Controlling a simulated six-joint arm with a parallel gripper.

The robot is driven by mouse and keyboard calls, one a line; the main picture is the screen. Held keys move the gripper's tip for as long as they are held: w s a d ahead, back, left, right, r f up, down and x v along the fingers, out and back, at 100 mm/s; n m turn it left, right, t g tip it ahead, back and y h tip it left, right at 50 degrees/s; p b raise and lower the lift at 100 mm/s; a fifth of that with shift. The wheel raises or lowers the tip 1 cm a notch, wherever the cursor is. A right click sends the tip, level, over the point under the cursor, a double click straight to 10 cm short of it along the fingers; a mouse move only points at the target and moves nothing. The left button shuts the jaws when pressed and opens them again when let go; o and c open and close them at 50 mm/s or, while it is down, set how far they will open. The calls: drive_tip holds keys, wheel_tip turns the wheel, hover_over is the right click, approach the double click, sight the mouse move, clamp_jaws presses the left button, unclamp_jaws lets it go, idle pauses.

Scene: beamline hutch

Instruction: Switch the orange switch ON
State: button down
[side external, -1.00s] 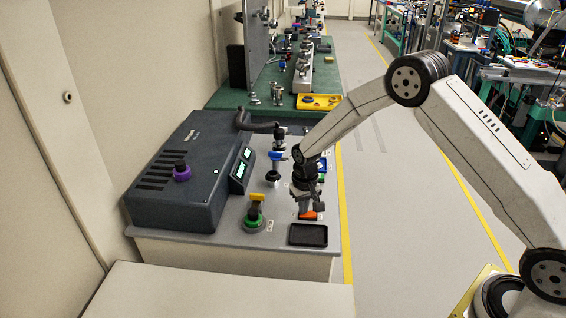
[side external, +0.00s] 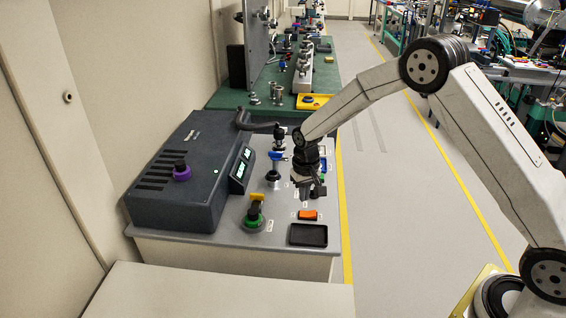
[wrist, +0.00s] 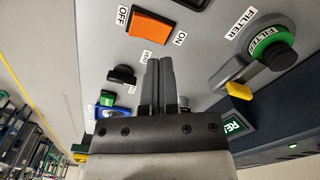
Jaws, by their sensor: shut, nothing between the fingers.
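The orange switch (side external: 308,214) is a rocker on the grey bench panel, just behind a black tray. In the wrist view the orange switch (wrist: 151,28) lies between an OFF label (wrist: 122,15) at its left and an ON label (wrist: 180,38) at its right. I cannot tell for certain which end is pressed in. My gripper (side external: 305,197) is above the panel, slightly behind the switch and apart from it. In the wrist view my gripper (wrist: 158,62) has its two fingers together and empty, with the tips just below the switch.
The black tray (side external: 308,235) is in front. A dark console (side external: 175,190) with a purple knob is at the left. A blue-handled part (side external: 275,156) and other controls are behind.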

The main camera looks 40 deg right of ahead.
sight(305, 215)
drive_tip(key=shift+r, duration=1.15)
drive_tip(key=s+r+n+t, duration=0.1)
drive_tip(key=s+r, duration=0.2)
drive_tip(key=s, duration=0.8)
drive_tip(key=s+r+n+t, duration=0.1)
drive_tip(key=s+r+n, duration=0.1)
drive_tip(key=s, duration=0.9)
drive_tip(key=shift+s+a+r+t, duration=0.3)
drive_tip(key=shift+s+r, duration=0.1)
drive_tip(key=shift+r, duration=0.4)
